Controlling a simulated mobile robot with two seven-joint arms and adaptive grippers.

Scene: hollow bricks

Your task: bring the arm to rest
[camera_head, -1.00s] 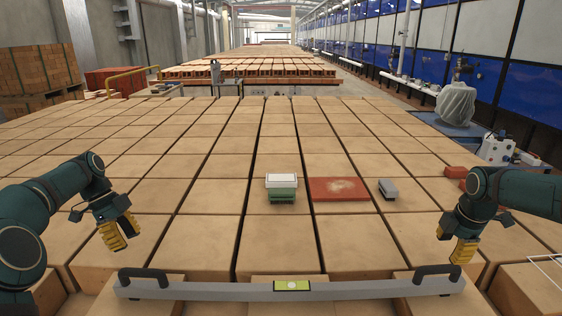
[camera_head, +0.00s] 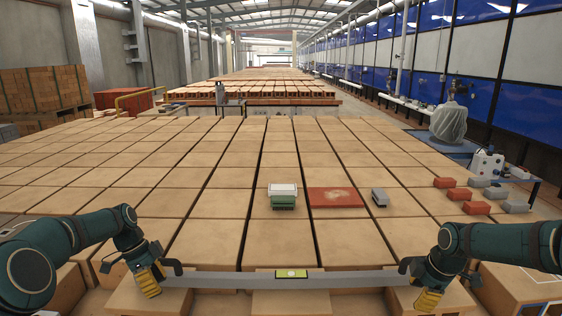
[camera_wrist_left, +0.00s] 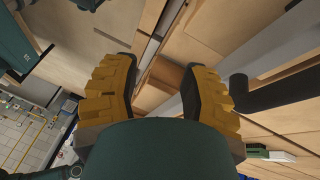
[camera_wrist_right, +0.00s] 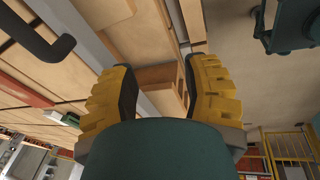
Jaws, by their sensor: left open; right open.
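My left gripper (camera_head: 150,277) is open and empty at the lower left, by the left end of the long grey level (camera_head: 350,281). Its yellow fingers stand apart in the left wrist view (camera_wrist_left: 158,85). My right gripper (camera_head: 430,297) is open and empty at the lower right, by the level's right end. Its fingers also stand apart in the right wrist view (camera_wrist_right: 162,85). The level lies across the near blocks, with a yellow-green vial in its middle. Both of its dark handles are partly hidden by my grippers in the head view.
Tan blocks (camera_head: 190,241) form a wide surface. On it are a white-topped green stack (camera_head: 283,202), a flat red plate (camera_head: 336,197) and a small grey block (camera_head: 380,197). Several red and grey bricks (camera_head: 458,194) lie at the right. The middle left is clear.

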